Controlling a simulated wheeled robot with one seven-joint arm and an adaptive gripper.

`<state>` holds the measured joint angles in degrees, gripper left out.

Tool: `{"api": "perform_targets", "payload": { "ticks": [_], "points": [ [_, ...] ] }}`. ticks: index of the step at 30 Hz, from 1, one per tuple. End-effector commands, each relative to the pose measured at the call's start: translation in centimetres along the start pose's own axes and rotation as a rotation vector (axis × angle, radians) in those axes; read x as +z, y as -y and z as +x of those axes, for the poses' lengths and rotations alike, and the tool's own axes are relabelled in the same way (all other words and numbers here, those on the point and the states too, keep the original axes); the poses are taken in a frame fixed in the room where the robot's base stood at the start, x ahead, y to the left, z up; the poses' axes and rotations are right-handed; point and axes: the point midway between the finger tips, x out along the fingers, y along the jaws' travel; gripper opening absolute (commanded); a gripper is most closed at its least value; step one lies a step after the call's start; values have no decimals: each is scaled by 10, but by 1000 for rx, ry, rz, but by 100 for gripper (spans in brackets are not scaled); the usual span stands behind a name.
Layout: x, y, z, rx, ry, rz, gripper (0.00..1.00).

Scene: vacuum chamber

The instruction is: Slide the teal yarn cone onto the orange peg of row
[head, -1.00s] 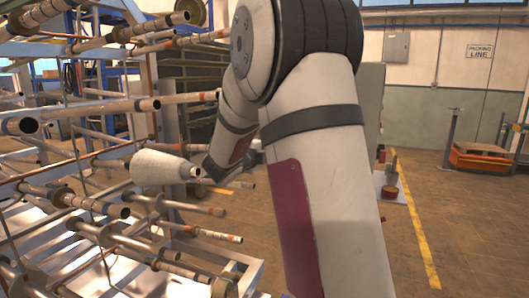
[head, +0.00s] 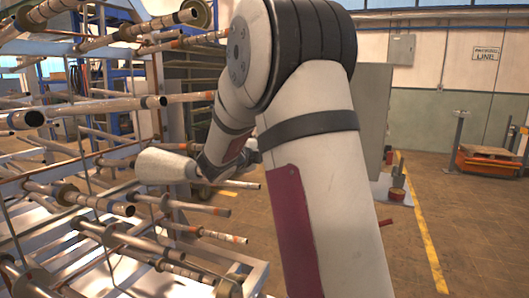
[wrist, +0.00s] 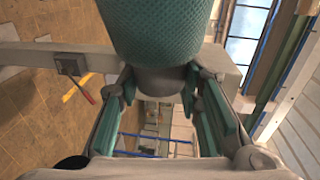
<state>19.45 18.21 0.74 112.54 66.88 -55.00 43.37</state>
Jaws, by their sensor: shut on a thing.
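My gripper (wrist: 160,82) is shut on the narrow grey end of the teal yarn cone (wrist: 160,28), which fills the top of the wrist view. In the head view the cone (head: 164,166) looks pale and lies nearly level, its wide end to the left and narrow end at my gripper (head: 203,168). The cone is in front of a rack of pegs, apart from the gripper's arm links. Pegs with orange-marked ends show below it (head: 225,237) and above it (head: 192,97). I cannot tell which is the named peg, or whether the cone touches one.
The metal rack (head: 150,95) with several rows of protruding pegs fills the left side. A grey cabinet (head: 358,118) stands behind my arm. The floor to the right is open, with a yellow line (head: 425,230) and an orange pallet cart (head: 487,160) farther back.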

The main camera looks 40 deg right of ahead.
Motion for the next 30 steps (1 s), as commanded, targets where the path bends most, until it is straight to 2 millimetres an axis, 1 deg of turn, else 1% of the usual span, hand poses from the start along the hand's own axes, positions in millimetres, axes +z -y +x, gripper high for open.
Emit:
{"api": "perform_targets", "payload": {
  "ticks": [15,30],
  "points": [
    [18,0,0,-3,-1,3,0],
    [20,0,0,-2,-1,2,0]
  ]
}}
